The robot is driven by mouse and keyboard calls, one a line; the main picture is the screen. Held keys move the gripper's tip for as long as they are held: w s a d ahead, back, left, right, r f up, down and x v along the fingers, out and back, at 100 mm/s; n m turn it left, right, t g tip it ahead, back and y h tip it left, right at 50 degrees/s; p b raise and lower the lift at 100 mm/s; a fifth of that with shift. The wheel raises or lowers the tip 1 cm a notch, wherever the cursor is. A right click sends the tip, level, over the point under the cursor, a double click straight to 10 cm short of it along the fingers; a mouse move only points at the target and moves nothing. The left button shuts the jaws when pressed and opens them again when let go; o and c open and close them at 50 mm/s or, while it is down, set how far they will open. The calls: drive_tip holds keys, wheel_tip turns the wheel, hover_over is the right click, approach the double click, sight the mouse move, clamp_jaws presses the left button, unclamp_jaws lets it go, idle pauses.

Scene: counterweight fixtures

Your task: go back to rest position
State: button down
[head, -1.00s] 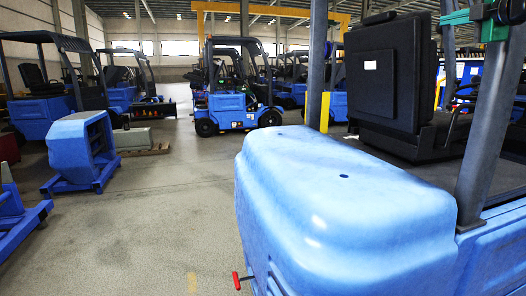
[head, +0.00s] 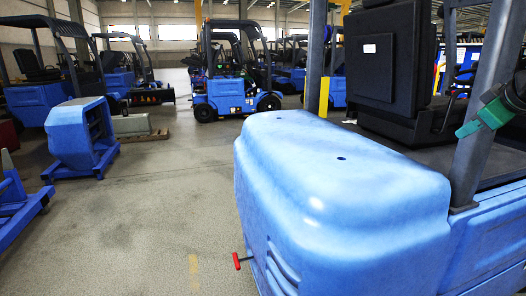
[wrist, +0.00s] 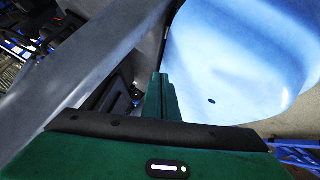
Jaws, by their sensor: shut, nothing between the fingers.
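My gripper (head: 468,130) is green and dark, at the right edge of the head view. It overlaps the grey post of the near forklift, and its fingers point down and left. In the wrist view its green fingers (wrist: 160,95) are together with nothing between them. The near blue counterweight (head: 340,180) fills the middle and right of the head view. It also shows in the wrist view (wrist: 235,60), beyond the fingers. I see no contact between the gripper and the forklift, though the gap is hard to judge.
A grey post (head: 485,110) and a black seat (head: 390,55) stand close to my gripper. A red handle (head: 237,261) sticks out low on the left. A loose blue counterweight (head: 80,135) stands on the left. The floor (head: 150,220) between is clear.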

drive_tip(key=s+a+f+m+g, duration=0.3)
drive_tip(key=s+f+m, duration=0.1)
drive_tip(key=s+f, duration=0.5)
drive_tip(key=s+a+f+m+g+y, duration=0.1)
drive_tip(key=s+a+f+m+g, duration=0.2)
drive_tip(key=s+f, duration=0.5)
drive_tip(key=s+a+f+m+g, duration=0.4)
drive_tip(key=s+f, duration=0.5)
drive_tip(key=s, duration=0.5)
drive_tip(key=shift+s+f+m+y, duration=0.3)
drive_tip(key=shift+m+y, duration=0.1)
drive_tip(key=shift+m, duration=0.2)
drive_tip(key=shift+d, duration=0.15)
